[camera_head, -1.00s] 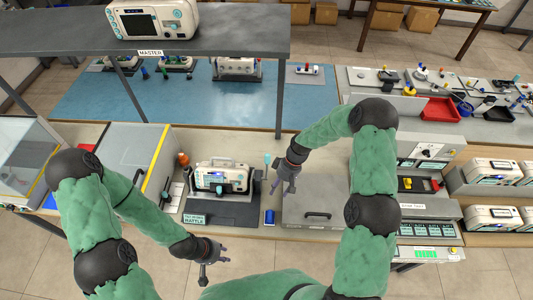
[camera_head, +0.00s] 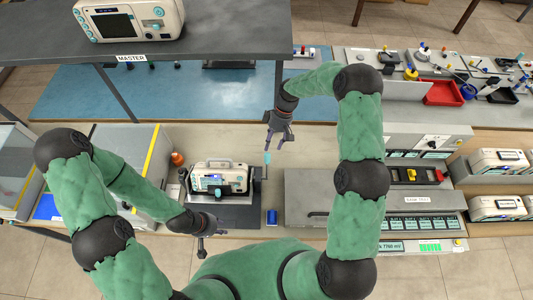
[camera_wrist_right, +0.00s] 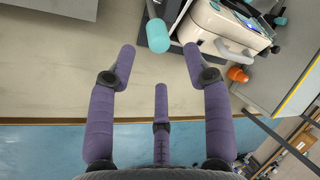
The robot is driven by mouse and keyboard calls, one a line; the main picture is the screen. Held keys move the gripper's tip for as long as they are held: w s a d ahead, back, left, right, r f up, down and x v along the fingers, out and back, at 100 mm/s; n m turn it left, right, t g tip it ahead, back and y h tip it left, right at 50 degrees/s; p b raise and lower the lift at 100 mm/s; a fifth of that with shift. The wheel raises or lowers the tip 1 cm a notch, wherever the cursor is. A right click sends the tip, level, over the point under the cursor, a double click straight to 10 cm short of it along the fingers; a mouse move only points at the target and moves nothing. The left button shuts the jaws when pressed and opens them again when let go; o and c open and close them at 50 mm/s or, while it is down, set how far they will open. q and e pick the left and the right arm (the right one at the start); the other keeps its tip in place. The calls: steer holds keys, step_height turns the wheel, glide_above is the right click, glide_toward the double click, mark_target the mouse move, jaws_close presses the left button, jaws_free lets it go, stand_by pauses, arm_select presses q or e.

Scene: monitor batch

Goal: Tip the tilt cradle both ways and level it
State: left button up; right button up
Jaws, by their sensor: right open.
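The tilt cradle (camera_head: 228,216) is a dark stand on the bench with a white and teal monitor (camera_head: 238,178) sitting in it, its screen side towards me. A lever with a teal knob (camera_head: 267,158) stands at the cradle's right side. My right gripper (camera_head: 275,143) is open and empty close to the knob. In the right wrist view the teal knob (camera_wrist_right: 158,36) shows just beyond the spread purple fingers (camera_wrist_right: 158,75), not gripped. My left gripper (camera_head: 202,240) hangs in front of the cradle, apart from it; its fingers are too small to judge.
A blue cylinder (camera_head: 272,217) stands right of the cradle, and an orange object (camera_head: 177,159) at its back left. A grey lidded box (camera_head: 310,190) lies to the right. A shelf (camera_head: 220,45) with another monitor (camera_head: 130,18) overhangs the back.

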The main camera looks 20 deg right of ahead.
mark_target(267, 156)
steer(key=p+x, duration=0.1)
steer(key=x, duration=0.7)
steer(key=shift+w, duration=0.2)
steer(key=shift+d, duration=0.15)
jaws_close()
